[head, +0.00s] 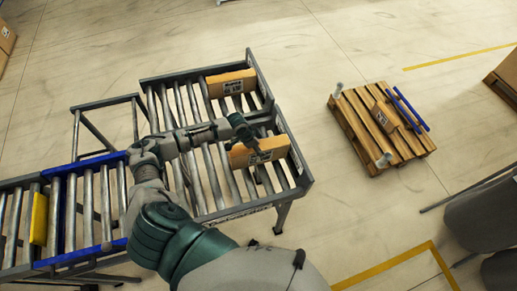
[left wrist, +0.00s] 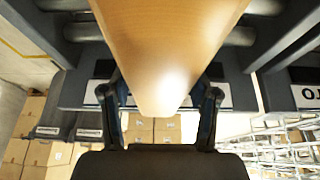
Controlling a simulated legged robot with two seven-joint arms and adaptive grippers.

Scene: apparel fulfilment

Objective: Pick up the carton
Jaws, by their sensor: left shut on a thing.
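A flat brown carton (head: 272,150) with a white label stands on edge on the roller conveyor (head: 305,178), near its right end. My left gripper (head: 256,148) reaches over the rollers and is shut on this carton. In the left wrist view the carton (left wrist: 168,45) fills the space between the two dark fingers of the left gripper (left wrist: 160,100). I cannot tell whether the carton is lifted clear of the rollers. A second, similar carton (head: 231,83) stands at the far side of the conveyor, apart from the gripper. My right gripper is not in view.
A wooden pallet (head: 352,128) with a small box (head: 386,117) and blue bars (head: 411,110) lies on the floor to the right. A yellow item (head: 39,219) sits on the left conveyor section. Grey bins (head: 485,218) stand at the right edge. Open floor surrounds the conveyor.

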